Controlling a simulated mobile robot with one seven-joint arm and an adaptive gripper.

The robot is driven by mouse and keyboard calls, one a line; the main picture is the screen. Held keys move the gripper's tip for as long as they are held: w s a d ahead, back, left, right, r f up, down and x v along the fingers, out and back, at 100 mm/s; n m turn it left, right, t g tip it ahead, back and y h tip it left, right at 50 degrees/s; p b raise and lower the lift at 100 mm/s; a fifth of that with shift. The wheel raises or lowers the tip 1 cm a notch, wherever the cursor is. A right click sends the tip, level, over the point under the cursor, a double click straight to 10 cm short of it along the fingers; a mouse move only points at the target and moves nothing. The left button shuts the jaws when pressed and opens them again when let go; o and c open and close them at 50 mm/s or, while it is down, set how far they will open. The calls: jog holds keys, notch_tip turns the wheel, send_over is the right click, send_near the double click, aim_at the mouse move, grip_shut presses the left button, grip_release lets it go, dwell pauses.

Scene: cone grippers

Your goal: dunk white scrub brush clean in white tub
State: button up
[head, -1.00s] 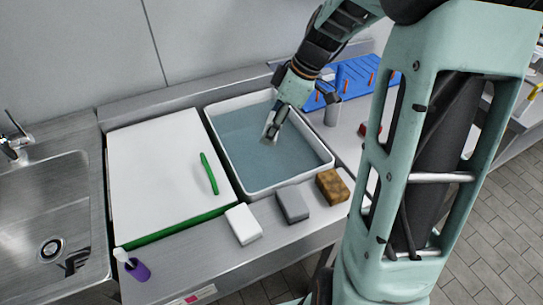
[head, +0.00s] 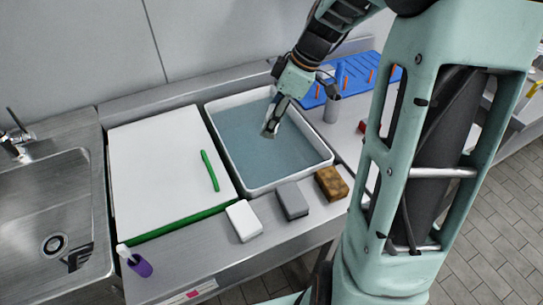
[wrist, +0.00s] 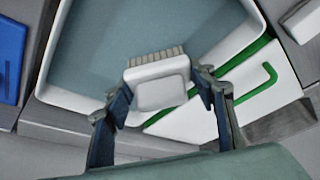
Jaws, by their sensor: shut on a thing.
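The white tub (head: 222,157) is filled with blue-grey water and stands on the counter; its rim also shows in the wrist view (wrist: 75,104). My gripper (head: 271,127) is over the tub's water area, pointing down. In the wrist view my gripper (wrist: 160,95) is shut on the white scrub brush (wrist: 160,92), one finger on each side of its block. The pale bristles (wrist: 155,57) point towards the tub's water. In the head view the brush is mostly hidden by the fingers. I cannot tell whether the bristles touch the water.
A white board (head: 155,175) with a green handle (head: 209,170) lies left of the tub. White (head: 244,221), grey (head: 292,201) and brown (head: 331,183) blocks line the front edge. A metal cylinder (head: 331,109) and blue rack (head: 350,78) stand right. A sink (head: 40,215) is far left.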

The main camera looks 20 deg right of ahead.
aim_at(272, 109)
dwell(0.3)
jog(key=shift+r+p, duration=1.15)
jog(key=shift+r, duration=0.9)
